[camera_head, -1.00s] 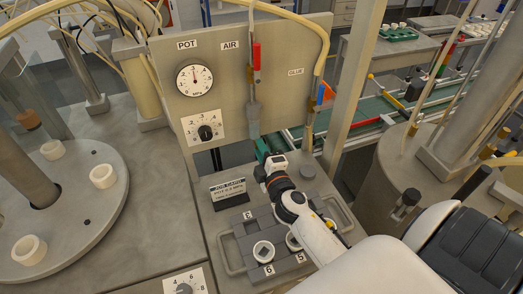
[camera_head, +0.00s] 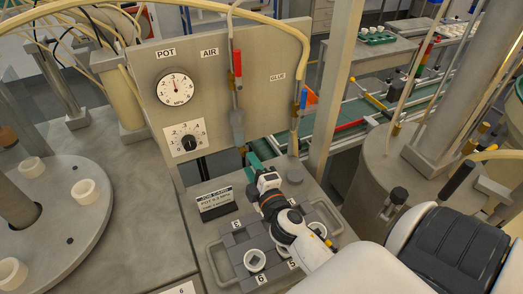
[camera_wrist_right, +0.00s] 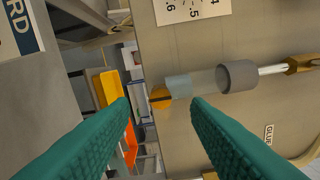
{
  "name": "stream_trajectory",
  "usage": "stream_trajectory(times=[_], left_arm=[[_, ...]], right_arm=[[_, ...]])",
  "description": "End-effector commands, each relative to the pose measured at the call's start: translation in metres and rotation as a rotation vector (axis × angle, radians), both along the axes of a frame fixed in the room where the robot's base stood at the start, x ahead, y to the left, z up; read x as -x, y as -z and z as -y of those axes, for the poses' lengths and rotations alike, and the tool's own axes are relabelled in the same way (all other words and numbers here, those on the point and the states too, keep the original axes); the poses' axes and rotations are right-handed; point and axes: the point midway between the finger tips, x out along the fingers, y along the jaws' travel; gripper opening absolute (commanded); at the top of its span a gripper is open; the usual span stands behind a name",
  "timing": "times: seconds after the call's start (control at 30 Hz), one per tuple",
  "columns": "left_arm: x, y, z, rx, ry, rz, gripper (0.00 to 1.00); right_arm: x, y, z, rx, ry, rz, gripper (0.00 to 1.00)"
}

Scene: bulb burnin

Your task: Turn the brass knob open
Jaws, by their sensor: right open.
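The brass knob (camera_wrist_right: 160,97) is at the lower end of a clear cylinder (camera_wrist_right: 192,86) in the right wrist view. It has a dark slot and appears between my two teal fingertips, which are apart; I cannot tell whether they are level with it in depth. In the head view the knob (camera_head: 242,151) is small, below the cylinder (camera_head: 237,126) under the AIR label. My right gripper (camera_head: 254,161) is just below it, its fingers partly hidden behind my wrist. My left gripper is not in view.
The grey panel (camera_head: 207,80) carries a gauge (camera_head: 175,88) and a black dial (camera_head: 188,143). The job card (camera_head: 215,201) stands left of my right arm, near a grey tray (camera_head: 215,262) of sockets.

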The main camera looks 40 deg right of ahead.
Motion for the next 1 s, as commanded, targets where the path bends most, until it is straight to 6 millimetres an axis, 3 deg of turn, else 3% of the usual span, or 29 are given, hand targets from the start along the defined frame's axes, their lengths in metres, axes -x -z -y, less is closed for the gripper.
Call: stream_trajectory(times=[0.2,0.4,1.0], left_arm=[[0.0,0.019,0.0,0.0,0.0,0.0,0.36],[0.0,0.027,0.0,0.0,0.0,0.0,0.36],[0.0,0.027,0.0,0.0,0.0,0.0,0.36]], right_arm=[[0.047,0.005,-0.011,-0.003,0.0,-0.003,0.43],[0.072,0.003,-0.017,0.0,0.001,-0.001,0.43],[0.078,0.0,-0.019,0.001,-0.001,0.0,0.43]])
